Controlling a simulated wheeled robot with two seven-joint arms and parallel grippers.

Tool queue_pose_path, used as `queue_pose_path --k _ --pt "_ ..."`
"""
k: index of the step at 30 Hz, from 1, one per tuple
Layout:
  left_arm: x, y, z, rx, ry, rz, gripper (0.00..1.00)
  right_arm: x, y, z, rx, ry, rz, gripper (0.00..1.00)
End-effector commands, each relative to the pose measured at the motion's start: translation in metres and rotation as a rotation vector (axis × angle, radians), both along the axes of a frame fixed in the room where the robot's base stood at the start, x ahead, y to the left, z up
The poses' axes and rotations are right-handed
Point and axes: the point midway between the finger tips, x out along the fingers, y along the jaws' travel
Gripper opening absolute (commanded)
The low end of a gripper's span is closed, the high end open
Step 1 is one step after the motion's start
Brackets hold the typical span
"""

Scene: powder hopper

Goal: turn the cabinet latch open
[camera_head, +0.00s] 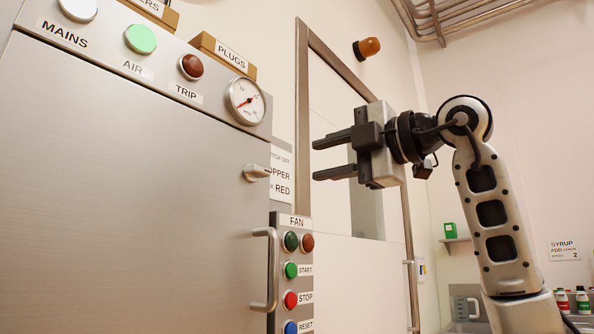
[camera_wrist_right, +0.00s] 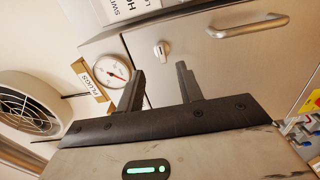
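The cabinet latch (camera_head: 256,172) is a small pale metal knob near the right edge of the steel cabinet door (camera_head: 130,190). It also shows in the right wrist view (camera_wrist_right: 162,49), above and between my fingers in the picture. My right gripper (camera_head: 322,159) is open and empty, with its two dark fingers pointing left toward the cabinet. It is to the right of the latch and apart from it. In the right wrist view my right gripper (camera_wrist_right: 160,75) shows both fingers spread. My left gripper is not in view.
A bar handle (camera_head: 266,270) is on the door below the latch. A FAN button panel (camera_head: 292,270) stands right of it. A gauge (camera_head: 246,101) and lamps are above the door. A wall sign (camera_head: 281,175) is partly hidden behind the cabinet. A round fan (camera_wrist_right: 32,104) shows in the wrist view.

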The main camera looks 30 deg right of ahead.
Motion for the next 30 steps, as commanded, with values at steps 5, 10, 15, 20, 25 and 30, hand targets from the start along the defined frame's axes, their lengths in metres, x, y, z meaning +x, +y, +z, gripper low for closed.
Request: queue_pose_path --k 5,10,15,20,25,30 --pt "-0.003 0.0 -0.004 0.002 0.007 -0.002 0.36 -0.031 -0.011 0.0 0.001 -0.003 -0.001 0.36" --pt "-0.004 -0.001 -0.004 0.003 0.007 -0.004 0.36 -0.045 -0.016 0.0 0.001 -0.001 0.0 0.36" --pt "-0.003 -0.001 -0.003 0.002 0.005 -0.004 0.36 -0.048 -0.017 0.0 0.001 0.001 0.0 0.36" --pt "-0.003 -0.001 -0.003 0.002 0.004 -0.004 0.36 -0.048 -0.017 0.0 0.001 0.001 0.0 0.36" --pt "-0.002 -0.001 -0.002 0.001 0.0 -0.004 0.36 -0.047 -0.016 0.0 0.001 0.0 0.001 0.36" --pt "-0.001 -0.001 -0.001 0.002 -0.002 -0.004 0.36 -0.047 -0.016 0.0 0.001 0.0 0.001 0.36"
